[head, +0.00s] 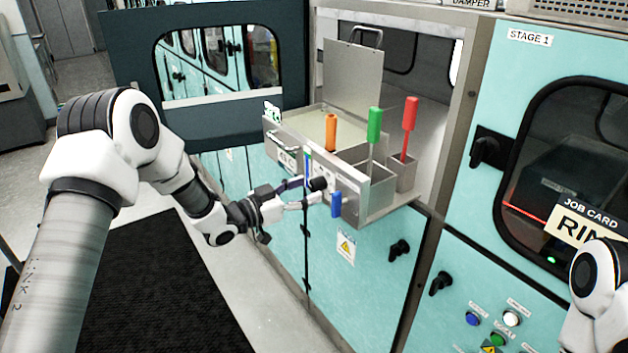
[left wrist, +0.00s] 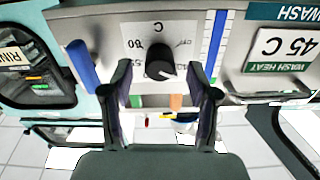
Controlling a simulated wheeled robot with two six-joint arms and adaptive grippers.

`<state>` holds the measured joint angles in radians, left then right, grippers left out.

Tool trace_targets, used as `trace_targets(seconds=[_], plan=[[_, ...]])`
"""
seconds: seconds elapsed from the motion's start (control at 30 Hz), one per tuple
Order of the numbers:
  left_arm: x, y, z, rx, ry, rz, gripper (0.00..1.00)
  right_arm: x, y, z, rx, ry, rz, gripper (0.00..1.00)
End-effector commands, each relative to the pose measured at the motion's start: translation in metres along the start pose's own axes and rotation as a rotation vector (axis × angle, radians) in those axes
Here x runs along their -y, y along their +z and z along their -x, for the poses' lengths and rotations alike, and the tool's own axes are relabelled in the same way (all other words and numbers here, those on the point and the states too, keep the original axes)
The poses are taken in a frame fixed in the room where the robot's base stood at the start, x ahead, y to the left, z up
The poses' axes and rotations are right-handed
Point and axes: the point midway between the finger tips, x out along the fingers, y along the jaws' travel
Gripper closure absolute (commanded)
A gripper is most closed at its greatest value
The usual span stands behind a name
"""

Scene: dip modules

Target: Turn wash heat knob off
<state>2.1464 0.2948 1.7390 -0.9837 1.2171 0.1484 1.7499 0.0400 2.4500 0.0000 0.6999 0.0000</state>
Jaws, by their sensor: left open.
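The wash heat knob (left wrist: 160,60) is a dark round knob on a white dial plate (left wrist: 137,37), which appears upside down in the left wrist view. A green WASH HEAT label (left wrist: 276,67) with a 45 C reading is to its right. My left gripper (left wrist: 166,95) is open. Its two dark fingers stand either side of the knob in the picture; I cannot tell whether they touch it. In the head view, my left gripper (head: 312,192) is at the front panel (head: 350,195) of the steel wash unit. The knob's pointer setting is unclear. My right gripper is not in view.
A blue handle (head: 336,205) hangs close to the gripper, with a blue-green strip (left wrist: 214,45) on the knob's other side. Orange (head: 331,132), green (head: 375,125) and red (head: 409,113) handles rise from the tanks. A raised lid (head: 353,75) stands behind.

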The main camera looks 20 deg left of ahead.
Motion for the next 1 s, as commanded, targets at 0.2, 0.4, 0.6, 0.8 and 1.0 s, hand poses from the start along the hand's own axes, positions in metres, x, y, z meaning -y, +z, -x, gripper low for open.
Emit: trace_targets(seconds=[0.2,0.4,0.6,0.8,1.0], plan=[[-0.001,0.000,-0.025,0.001,0.001,0.000,0.40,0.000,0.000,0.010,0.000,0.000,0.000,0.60],[0.000,0.001,-0.026,0.001,0.000,0.002,0.40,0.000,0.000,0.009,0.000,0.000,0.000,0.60],[0.000,0.001,-0.026,0.001,0.000,0.002,1.00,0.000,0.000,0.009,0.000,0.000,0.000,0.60],[0.000,0.001,-0.026,0.001,-0.001,0.004,1.00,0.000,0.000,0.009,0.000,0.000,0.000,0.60],[0.000,0.001,-0.026,0.001,0.000,0.033,1.00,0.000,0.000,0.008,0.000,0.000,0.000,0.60]])
